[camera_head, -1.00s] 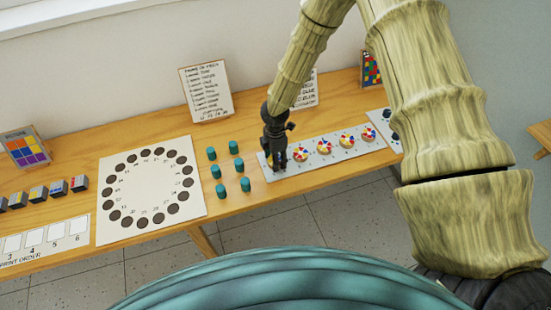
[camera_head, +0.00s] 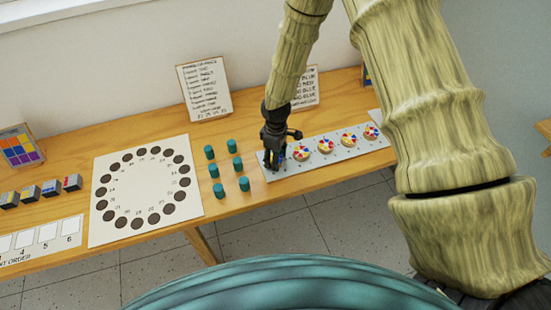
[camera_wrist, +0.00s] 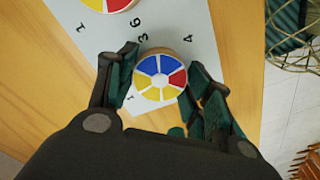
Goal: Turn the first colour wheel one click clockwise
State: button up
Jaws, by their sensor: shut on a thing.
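The first colour wheel (camera_wrist: 160,77) is a round disc with blue, red, yellow and white segments. In the wrist view it sits between the two fingers of my gripper (camera_wrist: 160,88), which is shut on it. Its blue segments face the top, red the right, yellow the lower left. In the head view my gripper (camera_head: 274,163) points down at the left end of the white strip (camera_head: 340,155) and mostly hides this wheel. The other wheels, such as the second (camera_head: 301,153) and third (camera_head: 326,146), stand in a row to its right.
Several teal pegs (camera_head: 220,190) stand just left of the strip. A white board (camera_head: 145,215) with a ring of dark discs lies farther left. Two text cards, one on the left (camera_head: 204,90), stand at the wall behind. Floor lies beyond the table's front edge.

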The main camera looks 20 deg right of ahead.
jog(key=shift+w+m, duration=0.1)
jog(key=shift+m, duration=0.5)
jog(key=shift+r, duration=0.1)
jog(key=o, duration=1)
notch_tip(320, 180, up, 12)
jog(key=shift+d+f, duration=0.1)
dwell(0.6)
